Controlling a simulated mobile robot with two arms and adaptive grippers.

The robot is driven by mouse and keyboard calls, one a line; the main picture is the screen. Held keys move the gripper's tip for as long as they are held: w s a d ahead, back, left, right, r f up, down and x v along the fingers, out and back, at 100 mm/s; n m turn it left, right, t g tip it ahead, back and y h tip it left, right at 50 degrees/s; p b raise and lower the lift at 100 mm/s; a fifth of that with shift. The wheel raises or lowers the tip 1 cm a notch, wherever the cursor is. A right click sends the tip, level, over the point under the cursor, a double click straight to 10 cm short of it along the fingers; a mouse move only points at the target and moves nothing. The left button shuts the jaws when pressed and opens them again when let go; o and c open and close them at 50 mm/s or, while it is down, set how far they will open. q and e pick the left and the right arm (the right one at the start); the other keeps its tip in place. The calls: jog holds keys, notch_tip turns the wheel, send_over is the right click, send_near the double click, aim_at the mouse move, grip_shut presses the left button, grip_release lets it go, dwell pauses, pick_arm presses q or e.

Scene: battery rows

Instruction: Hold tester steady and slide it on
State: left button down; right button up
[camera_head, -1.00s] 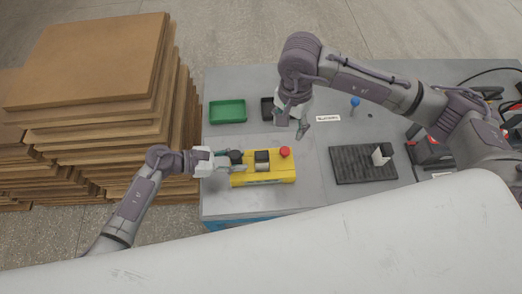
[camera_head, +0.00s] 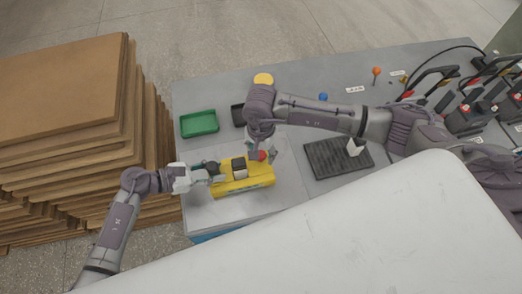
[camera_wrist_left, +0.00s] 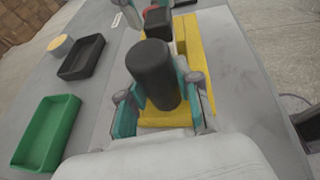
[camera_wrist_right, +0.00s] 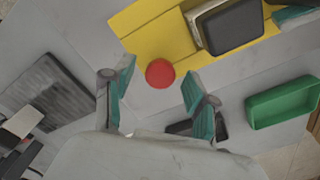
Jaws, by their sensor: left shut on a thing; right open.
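The yellow tester (camera_head: 245,184) lies on the grey table, with a red knob (camera_head: 262,155) at its right end and a dark block in its middle. My left gripper (camera_head: 217,173) is shut at the tester's left end; in the left wrist view its fingers close around a black cylinder (camera_wrist_left: 153,72) on the tester. My right gripper (camera_head: 263,153) is open over the tester's right end. In the right wrist view the red knob (camera_wrist_right: 160,73) sits between and beyond the open fingertips of the right gripper (camera_wrist_right: 158,85). I cannot tell whether they touch it.
A green tray (camera_head: 199,124) and a black tray (camera_head: 238,115) lie behind the tester. Battery units stand at the far right. Stacked boards (camera_head: 70,90) stand left of the table.

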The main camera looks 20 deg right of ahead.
grip_shut()
dwell(0.3)
jog(key=shift+s+a, duration=0.2)
jog(key=shift+s, duration=0.95)
jog(key=shift+s+a, duration=0.15)
jog(key=shift+s, duration=0.95)
grip_release()
jog(key=shift+w, duration=0.1)
notch_tip(320, 180, up, 12)
